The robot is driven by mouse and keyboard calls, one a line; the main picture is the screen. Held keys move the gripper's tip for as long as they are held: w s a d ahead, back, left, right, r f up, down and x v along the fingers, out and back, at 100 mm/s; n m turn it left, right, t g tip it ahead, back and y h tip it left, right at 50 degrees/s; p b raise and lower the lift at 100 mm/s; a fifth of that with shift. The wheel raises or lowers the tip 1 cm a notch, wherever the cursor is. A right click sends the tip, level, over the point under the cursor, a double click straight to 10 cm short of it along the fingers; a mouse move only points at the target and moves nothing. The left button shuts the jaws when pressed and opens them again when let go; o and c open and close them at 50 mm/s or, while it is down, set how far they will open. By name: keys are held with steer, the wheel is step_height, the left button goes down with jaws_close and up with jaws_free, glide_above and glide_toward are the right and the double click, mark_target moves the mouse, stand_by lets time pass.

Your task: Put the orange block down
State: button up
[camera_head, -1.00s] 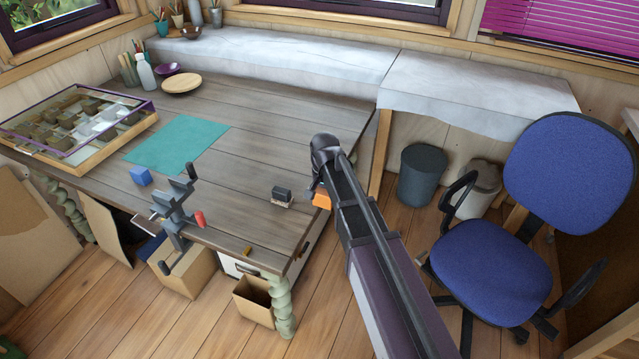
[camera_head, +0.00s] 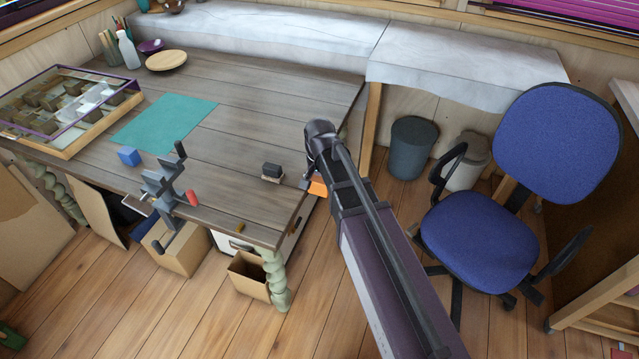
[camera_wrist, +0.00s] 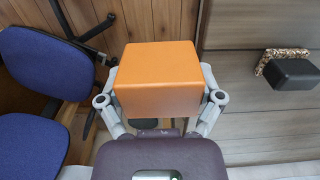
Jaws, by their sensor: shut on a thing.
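The orange block (camera_wrist: 157,78) is held between the two fingers of my gripper (camera_wrist: 160,100) in the wrist view, filling the middle of the picture. In the head view only a small part of the orange block (camera_head: 318,187) shows beside my arm, near the right edge of the table (camera_head: 225,205). My gripper is mostly hidden there behind my own arm. In the wrist view the floor lies behind the block's left part and the grey table top (camera_wrist: 240,125) lies to its right. I cannot tell the block's exact height.
A dark block on a speckled base (camera_head: 272,172) lies near the table's right edge. A blue chair (camera_head: 480,250) stands right. The table's middle is clear.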

mark_target(320, 178)
step_height(320, 178, up, 4)
steer(key=p, duration=0.3)
steer(key=shift+f, duration=0.25)
steer(key=shift+d, duration=0.1)
stand_by(0.4)
